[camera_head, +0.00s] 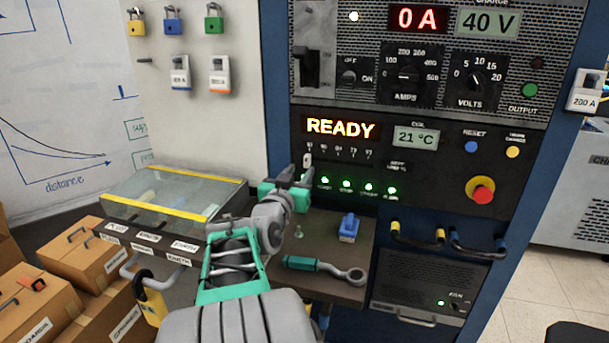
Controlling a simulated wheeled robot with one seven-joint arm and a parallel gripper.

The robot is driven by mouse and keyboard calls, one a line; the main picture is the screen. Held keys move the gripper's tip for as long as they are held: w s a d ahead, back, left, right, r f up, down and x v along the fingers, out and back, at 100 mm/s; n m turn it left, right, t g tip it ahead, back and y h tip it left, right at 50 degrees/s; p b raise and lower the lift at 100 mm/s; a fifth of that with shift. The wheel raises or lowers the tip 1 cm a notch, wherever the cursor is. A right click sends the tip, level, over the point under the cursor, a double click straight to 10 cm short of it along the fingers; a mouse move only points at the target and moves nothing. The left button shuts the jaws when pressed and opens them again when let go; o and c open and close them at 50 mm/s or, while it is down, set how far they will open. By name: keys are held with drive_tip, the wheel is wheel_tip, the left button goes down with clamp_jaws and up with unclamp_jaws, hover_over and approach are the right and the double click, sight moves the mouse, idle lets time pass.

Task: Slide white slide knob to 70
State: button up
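The white slide knob (307,159) is a small upright piece on the black panel, below the lit READY display. It sits at the left end of a row of small tick labels (339,152); their numbers are too small to read surely. My gripper (296,176) is just below the knob in the picture, its two dark fingertips apart with a gap between them. It looks empty. Whether a fingertip touches the knob, I cannot tell. My gripper and arm hide part of the panel's lower left.
Green-lit buttons (346,184) lie right of my gripper. A red emergency button (481,190) is farther right. A shelf below holds a blue padlock (349,228) and a teal-handled wrench (325,269). A glass-lidded box (172,196) stands at left.

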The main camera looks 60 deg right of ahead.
sight(306, 162)
drive_tip(key=d, duration=0.4)
drive_tip(key=w+d, duration=0.1)
drive_tip(key=d, duration=0.1)
drive_tip(key=shift+a, duration=0.1)
drive_tip(key=shift+c, duration=0.6)
clamp_jaws()
idle(0.6)
